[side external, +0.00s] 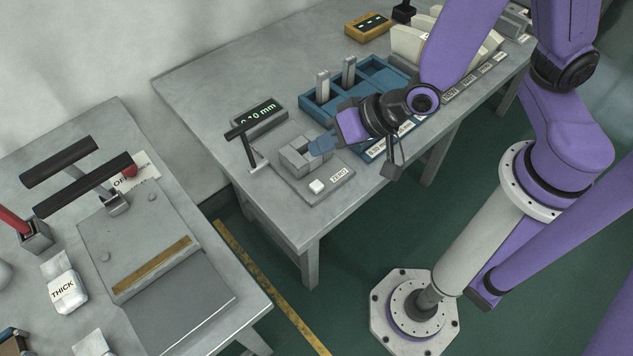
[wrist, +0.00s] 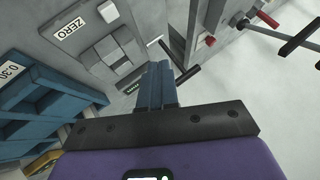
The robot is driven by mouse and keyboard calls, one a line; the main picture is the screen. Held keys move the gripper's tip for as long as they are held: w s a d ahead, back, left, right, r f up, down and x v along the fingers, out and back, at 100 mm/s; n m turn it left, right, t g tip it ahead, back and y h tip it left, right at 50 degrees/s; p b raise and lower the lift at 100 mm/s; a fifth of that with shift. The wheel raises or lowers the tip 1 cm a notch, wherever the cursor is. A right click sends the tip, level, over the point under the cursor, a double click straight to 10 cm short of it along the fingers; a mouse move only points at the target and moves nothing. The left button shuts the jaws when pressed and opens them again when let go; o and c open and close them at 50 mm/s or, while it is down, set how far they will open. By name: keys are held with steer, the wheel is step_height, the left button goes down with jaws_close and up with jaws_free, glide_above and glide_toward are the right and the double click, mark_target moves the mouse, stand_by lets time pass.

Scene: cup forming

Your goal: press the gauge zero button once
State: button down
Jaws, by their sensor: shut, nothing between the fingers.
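The gauge (side external: 283,172) is a grey plate with raised blocks on the right table. Its white zero button (side external: 317,186) sits at the plate's front corner, beside a label reading ZERO (side external: 341,176). In the wrist view the button (wrist: 108,12) is at the top edge, with the ZERO label (wrist: 68,29) to its left. My gripper (side external: 313,150) is shut and empty, its blue fingers beside or over the gauge's raised blocks, behind the button. The fingers (wrist: 160,68) also show in the wrist view, apart from the button.
A gauge display (side external: 260,117) reading about 0.10 mm stands behind the plate. A black-handled lever (side external: 248,145) rises at the plate's left. A blue tray (side external: 312,104) with upright pieces lies behind my gripper. The left table holds a press (side external: 143,238).

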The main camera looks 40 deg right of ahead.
mark_target(321, 185)
steer(key=shift+w+f+m+t, duration=0.1)
steer(key=shift+w+m+t, duration=0.2)
steer(key=shift+f, duration=4.4)
steer(key=shift+f, duration=0.25)
steer(key=shift+f, duration=0.2)
steer(key=shift+f, duration=0.5)
steer(key=shift+r, duration=0.2)
steer(key=shift+d+r, duration=0.1)
steer(key=shift+r, duration=0.65)
